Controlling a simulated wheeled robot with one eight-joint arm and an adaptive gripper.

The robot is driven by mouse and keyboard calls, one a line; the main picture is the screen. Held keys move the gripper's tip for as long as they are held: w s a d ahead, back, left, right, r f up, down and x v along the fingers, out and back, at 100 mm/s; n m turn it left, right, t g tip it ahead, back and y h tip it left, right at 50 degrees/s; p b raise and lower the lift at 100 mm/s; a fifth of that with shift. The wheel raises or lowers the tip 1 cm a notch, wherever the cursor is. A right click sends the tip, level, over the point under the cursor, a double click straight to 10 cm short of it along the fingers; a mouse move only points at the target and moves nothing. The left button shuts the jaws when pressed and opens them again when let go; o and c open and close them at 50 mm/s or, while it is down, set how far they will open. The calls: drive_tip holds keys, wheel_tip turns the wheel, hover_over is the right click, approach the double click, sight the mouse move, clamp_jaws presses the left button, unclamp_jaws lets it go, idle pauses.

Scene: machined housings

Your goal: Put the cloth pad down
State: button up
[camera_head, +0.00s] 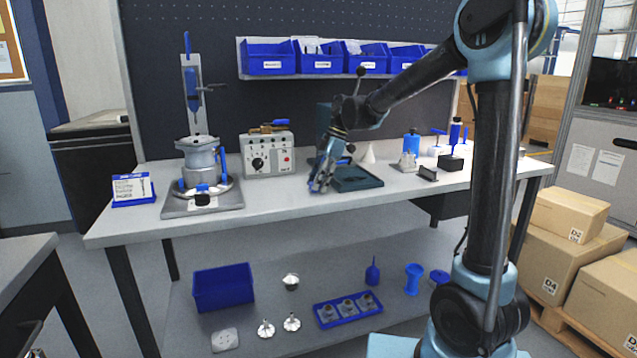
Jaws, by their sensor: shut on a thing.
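My gripper (321,181) hangs at the end of my arm over the front middle of the workbench (265,203), pointing down. It is shut on a small bluish thing at its fingertips, apparently the cloth pad (316,188). The pad is small and partly hidden by the fingers, so its shape is unclear. It is close to the bench top, and I cannot tell whether it touches it.
A grey control box (269,153) and a clamped housing on a fixture plate (203,197) stand to the left. A white cone (368,153), small fixtures and blue bottles stand to the right. Bare bench top lies left of my gripper. Blue bins (267,58) hang behind.

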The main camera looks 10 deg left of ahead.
drive_tip(key=o, duration=1.1)
drive_tip(key=shift+f, duration=0.15)
drive_tip(key=v, duration=1.2)
drive_tip(key=s+d+f+m+t, duration=0.1)
drive_tip(key=s+d+m, duration=0.2)
drive_tip(key=d, duration=0.4)
drive_tip(key=s+d+f+m+t, duration=0.1)
drive_tip(key=s+d+f+m, duration=0.2)
drive_tip(key=d, duration=0.4)
drive_tip(key=s+d+f+m+t+h, duration=0.2)
drive_tip(key=s+d+f+m+h, duration=0.1)
drive_tip(key=s+d+f+m, duration=1.5)
drive_tip(key=s+d+f, duration=0.2)
drive_tip(key=d, duration=0.2)
drive_tip(key=shift+s+t+h, duration=0.25)
drive_tip(key=shift+t+h, duration=0.15)
